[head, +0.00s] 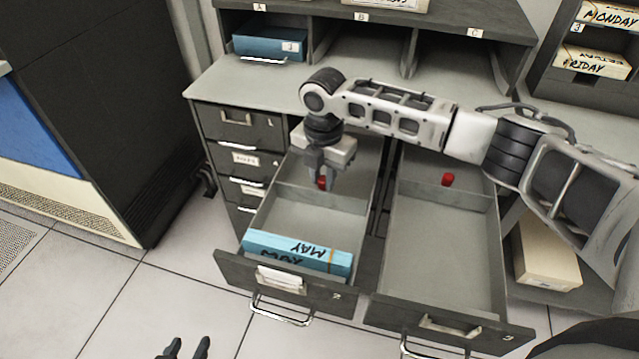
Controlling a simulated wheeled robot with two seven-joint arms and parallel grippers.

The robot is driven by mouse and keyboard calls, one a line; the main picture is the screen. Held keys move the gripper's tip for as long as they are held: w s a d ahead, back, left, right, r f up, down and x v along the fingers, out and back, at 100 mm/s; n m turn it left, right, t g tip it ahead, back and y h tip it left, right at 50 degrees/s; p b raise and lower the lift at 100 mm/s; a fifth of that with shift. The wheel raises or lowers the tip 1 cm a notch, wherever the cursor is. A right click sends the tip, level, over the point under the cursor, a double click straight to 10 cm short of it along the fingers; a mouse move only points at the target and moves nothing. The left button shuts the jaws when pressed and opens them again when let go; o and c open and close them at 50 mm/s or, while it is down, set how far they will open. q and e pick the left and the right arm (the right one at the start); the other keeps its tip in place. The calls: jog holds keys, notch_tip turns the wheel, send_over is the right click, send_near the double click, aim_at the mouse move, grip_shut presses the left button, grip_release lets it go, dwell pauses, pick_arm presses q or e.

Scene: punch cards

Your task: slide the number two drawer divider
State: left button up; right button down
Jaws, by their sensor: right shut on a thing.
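The number two drawer (320,297) is pulled open in the middle of the head view. Its grey divider (345,203) stands upright across the drawer, with a red knob (322,183) on it. My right gripper (323,181) reaches down into this drawer and is shut on the red knob, partly hiding it. A blue card stack marked MAY (298,252) lies at the drawer's front, with a bare stretch of floor between it and the divider. My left gripper (188,349) is empty and open, low over the floor at the bottom edge.
The number three drawer (450,255) is open and empty to the right, with its own red-knobbed divider (443,196). A blue box (270,45) sits in cubby A. A cream box (545,255) stands at right. My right arm crosses above both drawers.

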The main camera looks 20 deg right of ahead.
aim_at(323, 180)
jog(key=c, duration=1.5)
grip_release()
jog(key=shift+c, duration=0.2)
notch_tip(323, 180, up, 16)
